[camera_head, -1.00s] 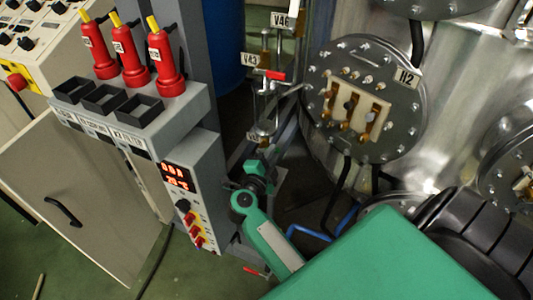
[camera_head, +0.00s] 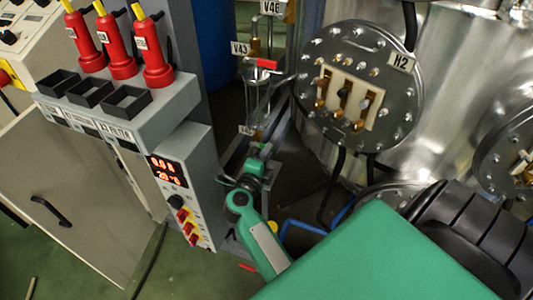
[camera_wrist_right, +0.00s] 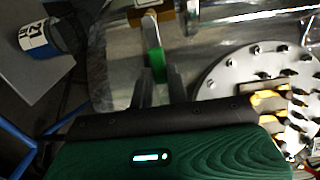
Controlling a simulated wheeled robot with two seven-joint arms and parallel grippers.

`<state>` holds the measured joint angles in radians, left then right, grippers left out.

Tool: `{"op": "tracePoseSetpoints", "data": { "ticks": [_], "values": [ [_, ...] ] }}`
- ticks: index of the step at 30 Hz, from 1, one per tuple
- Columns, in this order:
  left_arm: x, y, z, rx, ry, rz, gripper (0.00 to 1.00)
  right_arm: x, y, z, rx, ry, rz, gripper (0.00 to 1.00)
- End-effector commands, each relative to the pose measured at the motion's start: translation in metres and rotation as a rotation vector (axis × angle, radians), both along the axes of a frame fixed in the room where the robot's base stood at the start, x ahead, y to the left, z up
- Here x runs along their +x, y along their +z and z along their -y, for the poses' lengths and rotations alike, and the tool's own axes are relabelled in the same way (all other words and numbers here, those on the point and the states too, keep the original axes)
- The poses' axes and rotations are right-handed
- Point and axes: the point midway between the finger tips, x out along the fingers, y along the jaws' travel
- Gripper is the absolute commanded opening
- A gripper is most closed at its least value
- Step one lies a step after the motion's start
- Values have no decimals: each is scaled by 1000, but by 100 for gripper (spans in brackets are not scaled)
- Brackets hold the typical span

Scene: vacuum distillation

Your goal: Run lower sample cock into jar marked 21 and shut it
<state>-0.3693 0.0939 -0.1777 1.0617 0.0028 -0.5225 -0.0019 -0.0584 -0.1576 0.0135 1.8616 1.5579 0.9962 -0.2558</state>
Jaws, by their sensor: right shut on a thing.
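My right gripper (camera_head: 254,150) reaches in below the valve tagged V43 in the head view, on a green and black arm from the lower right. In the right wrist view its two fingers (camera_wrist_right: 160,90) are shut on the green grip of a pale lever (camera_wrist_right: 156,62), below a brass-coloured fitting (camera_wrist_right: 150,17). I cannot read which cock this is. A small labelled jar (camera_wrist_right: 40,38) with a blue band lies to the left in the wrist view; its mark is too blurred to read. My left gripper is out of view.
A round bolted flange tagged H2 (camera_head: 358,88) is right of the gripper. A red-handled valve (camera_head: 267,64) sits above it. Blue and black hoses run below the flange.

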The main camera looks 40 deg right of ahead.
Motion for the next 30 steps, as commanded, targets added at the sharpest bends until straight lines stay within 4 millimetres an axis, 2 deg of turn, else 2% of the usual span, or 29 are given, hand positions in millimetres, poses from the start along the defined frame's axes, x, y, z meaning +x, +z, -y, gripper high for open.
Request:
{"op": "tracePoseSetpoints", "data": {
  "ticks": [6, 7, 10, 22, 30],
  "values": [
    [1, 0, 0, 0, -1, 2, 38, 0, -3, -1, 8, 1, -1, 0],
    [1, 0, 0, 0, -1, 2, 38, 0, -3, -1, 8, 1, -1, 18],
    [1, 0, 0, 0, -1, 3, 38, 0, -3, -1, 7, 1, -2, 38],
    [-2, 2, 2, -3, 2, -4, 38, 0, 2, 0, -11, 1, -23, 38],
    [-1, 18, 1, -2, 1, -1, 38, 2, 18, 0, -122, 1, -204, 38]
  ]
}}
